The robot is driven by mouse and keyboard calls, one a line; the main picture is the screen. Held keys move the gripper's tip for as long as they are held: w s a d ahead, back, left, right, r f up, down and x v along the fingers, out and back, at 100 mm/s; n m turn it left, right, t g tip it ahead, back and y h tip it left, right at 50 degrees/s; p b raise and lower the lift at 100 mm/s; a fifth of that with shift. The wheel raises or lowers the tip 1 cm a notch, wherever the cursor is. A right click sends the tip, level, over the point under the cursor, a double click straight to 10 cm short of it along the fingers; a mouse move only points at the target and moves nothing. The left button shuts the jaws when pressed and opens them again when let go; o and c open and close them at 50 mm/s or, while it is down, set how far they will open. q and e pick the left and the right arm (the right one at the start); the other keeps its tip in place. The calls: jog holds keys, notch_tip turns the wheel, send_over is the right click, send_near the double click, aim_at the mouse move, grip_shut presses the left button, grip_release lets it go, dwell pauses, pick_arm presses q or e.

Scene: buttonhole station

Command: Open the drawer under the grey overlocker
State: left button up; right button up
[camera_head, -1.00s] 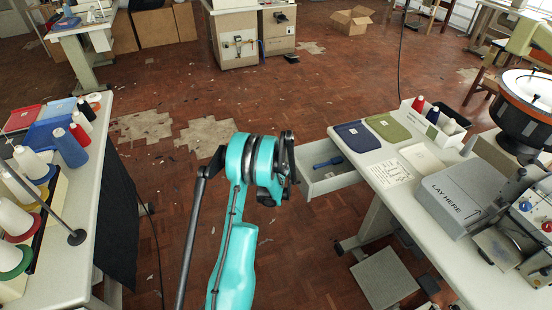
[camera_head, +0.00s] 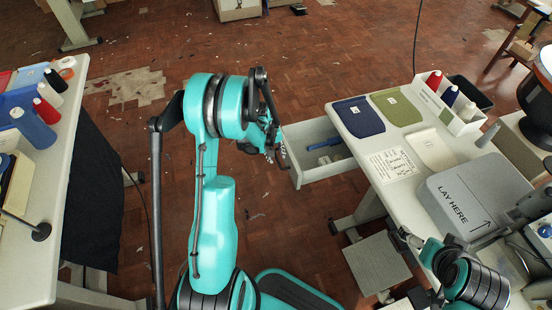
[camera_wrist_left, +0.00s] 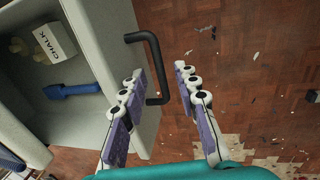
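The drawer (camera_head: 325,172) stands pulled out from under the right-hand table. It also shows in the left wrist view (camera_wrist_left: 115,85), with a black bar handle (camera_wrist_left: 153,52) on its front. Inside lie a blue tool (camera_wrist_left: 72,90) and a box marked CHALK (camera_wrist_left: 53,42). My left gripper (camera_head: 274,146) is at the drawer front. In the left wrist view its fingers (camera_wrist_left: 160,76) are apart, with the handle's lower part between them; I see no clear grip. My right gripper (camera_head: 404,240) is small at the lower right, its fingers unclear. I cannot identify the overlocker with certainty.
The table bears a grey LAY HERE block (camera_head: 470,195), a blue pouch (camera_head: 358,117), a green pouch (camera_head: 396,106) and a thread tray (camera_head: 450,110). A pedal plate (camera_head: 375,263) is below. A table with cones (camera_head: 35,215) stands left. Floor between is open.

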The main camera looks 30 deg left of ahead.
pick_arm(q)
jog(key=shift+w+d+f, duration=0.1)
jog(key=shift+w+f, duration=0.05)
jog(key=shift+f, duration=0.6)
grip_shut()
jog(key=s+a, duration=0.3)
jog(key=shift+s+a, duration=0.1)
jog(key=shift+s, duration=0.3)
grip_release()
jog(key=shift+r, duration=0.15)
